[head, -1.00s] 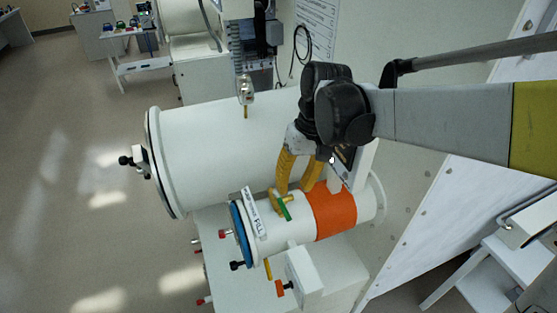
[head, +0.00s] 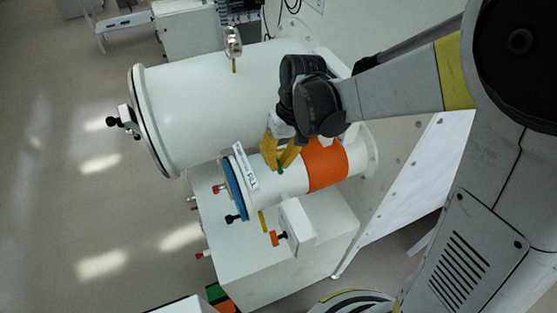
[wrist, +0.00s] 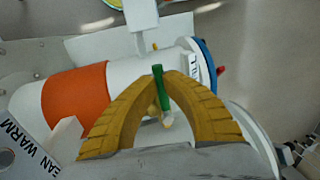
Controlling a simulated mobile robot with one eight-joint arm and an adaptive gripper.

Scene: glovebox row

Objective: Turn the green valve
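The green valve (head: 281,171) is a small green lever on top of the small white cylinder (head: 291,178), between its blue ring and its orange band. My gripper (head: 279,163) reaches down to it from above with two yellow fingers. In the wrist view the fingertips (wrist: 162,76) come together around the green valve lever (wrist: 161,90), one on each side. They look shut on it. The lower part of the lever and its pale stem show in the gap between the fingers.
A large white cylinder (head: 205,105) lies just behind the small one. A white box with an orange knob (head: 274,239) stands in front. A label plate (head: 246,167) sits near the blue ring (head: 233,189). Open floor (head: 60,150) is on the left.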

